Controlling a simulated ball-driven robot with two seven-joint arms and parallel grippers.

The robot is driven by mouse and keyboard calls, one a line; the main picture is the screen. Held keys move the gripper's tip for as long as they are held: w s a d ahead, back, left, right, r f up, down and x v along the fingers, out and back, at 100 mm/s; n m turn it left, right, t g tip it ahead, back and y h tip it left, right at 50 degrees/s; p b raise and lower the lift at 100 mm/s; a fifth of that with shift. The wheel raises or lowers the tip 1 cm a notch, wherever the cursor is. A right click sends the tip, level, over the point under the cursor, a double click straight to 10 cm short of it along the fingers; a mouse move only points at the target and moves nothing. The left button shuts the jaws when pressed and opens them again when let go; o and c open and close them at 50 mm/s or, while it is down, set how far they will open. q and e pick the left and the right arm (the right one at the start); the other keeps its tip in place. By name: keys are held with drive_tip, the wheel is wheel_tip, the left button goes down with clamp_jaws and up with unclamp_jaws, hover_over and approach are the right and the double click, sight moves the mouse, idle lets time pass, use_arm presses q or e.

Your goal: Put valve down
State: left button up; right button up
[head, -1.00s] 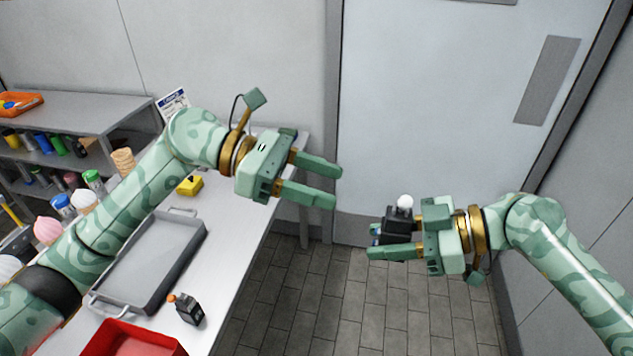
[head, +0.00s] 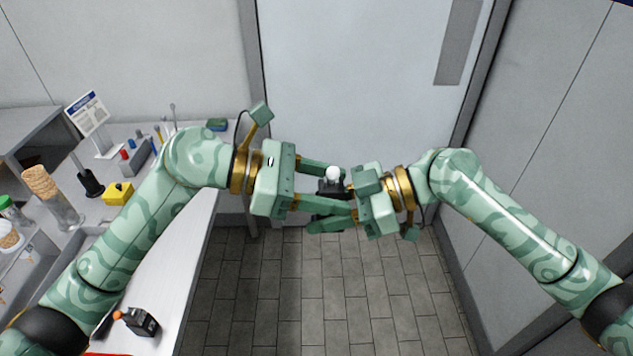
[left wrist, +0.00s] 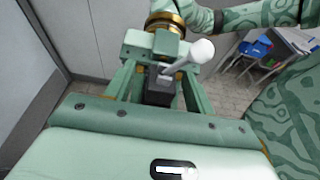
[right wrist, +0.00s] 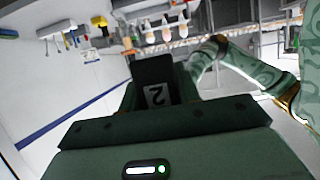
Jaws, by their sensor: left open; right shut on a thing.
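The valve is a small black block (head: 327,189) with a white ball-topped lever (head: 333,174). My right gripper (head: 325,207) is shut on it and holds it in the air, above the floor. My left gripper (head: 344,191) is open, with its fingers reaching over the valve from the left. In the left wrist view the valve (left wrist: 158,93) lies between the left fingers, its white lever tilted up to the right. In the right wrist view the block (right wrist: 154,82) shows a label marked 2. The fingers partly hide the valve in the head view.
A table on the left holds a second black block with an orange knob (head: 139,321), a yellow box (head: 117,193), a cone holder (head: 60,203) and a sign (head: 87,112). Open tiled floor (head: 290,290) lies below the grippers. A grey door (head: 350,80) stands behind.

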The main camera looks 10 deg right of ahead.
use_arm(q)
drive_tip(key=c, duration=1.2)
clamp_jaws()
use_arm(e)
drive_tip(key=o, duration=1.2)
